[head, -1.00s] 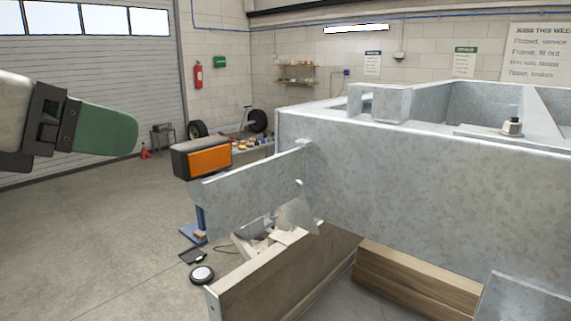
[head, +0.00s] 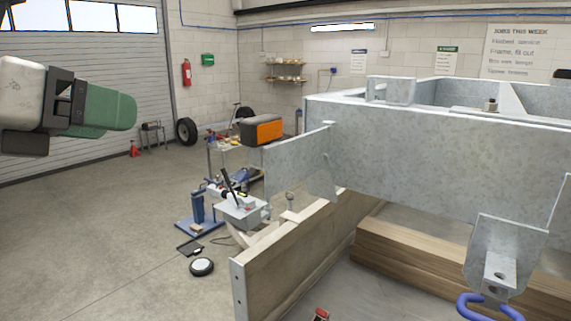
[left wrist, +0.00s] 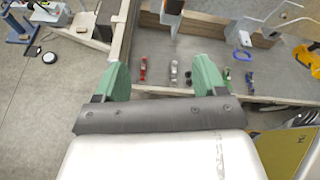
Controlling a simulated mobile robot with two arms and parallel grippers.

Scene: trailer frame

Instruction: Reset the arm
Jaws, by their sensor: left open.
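My left gripper (head: 118,112) comes in from the left edge of the head view, with green fingers on a dark mount. It is high over open floor, left of the trailer frame, and touches nothing there. In the left wrist view its two green fingers (left wrist: 160,72) stand wide apart with nothing held between them. The grey galvanised trailer frame (head: 420,150) fills the right of the head view. My right gripper is not in view.
A wooden board (head: 285,260) runs below the frame, and a bracket (head: 500,255) with a blue hook (head: 485,308) hangs at right. An orange and dark box (head: 262,131), a blue stand (head: 198,212) and a round disc (head: 201,267) are left of the frame.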

